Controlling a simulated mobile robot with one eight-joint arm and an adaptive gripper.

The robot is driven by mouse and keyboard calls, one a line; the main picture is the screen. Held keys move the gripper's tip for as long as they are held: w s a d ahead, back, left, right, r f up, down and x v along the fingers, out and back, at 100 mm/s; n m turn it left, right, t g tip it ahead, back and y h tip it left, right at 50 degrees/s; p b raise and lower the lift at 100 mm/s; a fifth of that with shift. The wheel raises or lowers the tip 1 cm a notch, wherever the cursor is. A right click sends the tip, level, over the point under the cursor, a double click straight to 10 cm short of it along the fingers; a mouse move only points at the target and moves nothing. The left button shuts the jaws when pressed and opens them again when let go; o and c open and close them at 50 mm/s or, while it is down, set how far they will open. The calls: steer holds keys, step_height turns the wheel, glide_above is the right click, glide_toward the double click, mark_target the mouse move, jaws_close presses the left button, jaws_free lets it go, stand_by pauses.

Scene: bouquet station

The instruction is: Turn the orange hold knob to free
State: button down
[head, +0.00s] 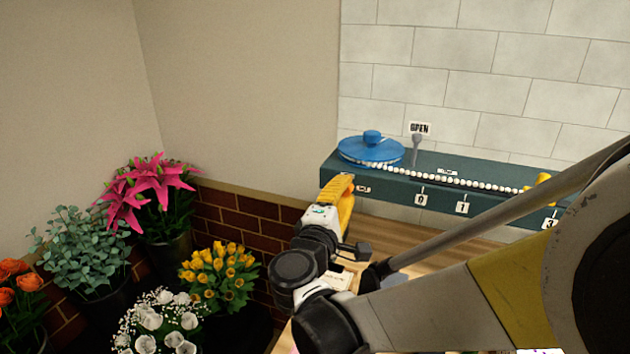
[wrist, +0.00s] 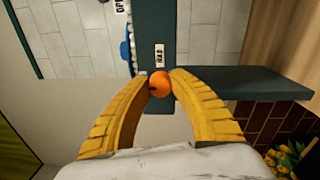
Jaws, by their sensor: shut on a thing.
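The orange hold knob (wrist: 160,85) shows in the wrist view, low on the front of the dark green ledge, below a small white label (wrist: 159,54). The label's text is too small to read surely. My gripper (wrist: 161,79) has its two yellow fingers closed on the knob from both sides. A small dark mark shows on the knob's left side. In the head view my gripper (head: 340,190) is at the left end of the ledge (head: 386,200), and its fingers hide the knob.
A blue round lid-like disc (head: 371,149) sits on the ledge's left end. A row of white beads (head: 460,180) runs right from it. A grey post (head: 416,152) stands by an OPEN sign (head: 420,128). Buckets of flowers, including yellow tulips (head: 220,275), stand at lower left.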

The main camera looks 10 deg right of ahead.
stand_by(0.4)
steer(key=c, duration=1.1)
jaws_free()
steer(key=shift+d, duration=0.1)
steer(key=shift+s, duration=0.1)
steer(key=r+v, duration=0.1)
steer(key=v, duration=1.1)
steer(key=shift+f, duration=0.5)
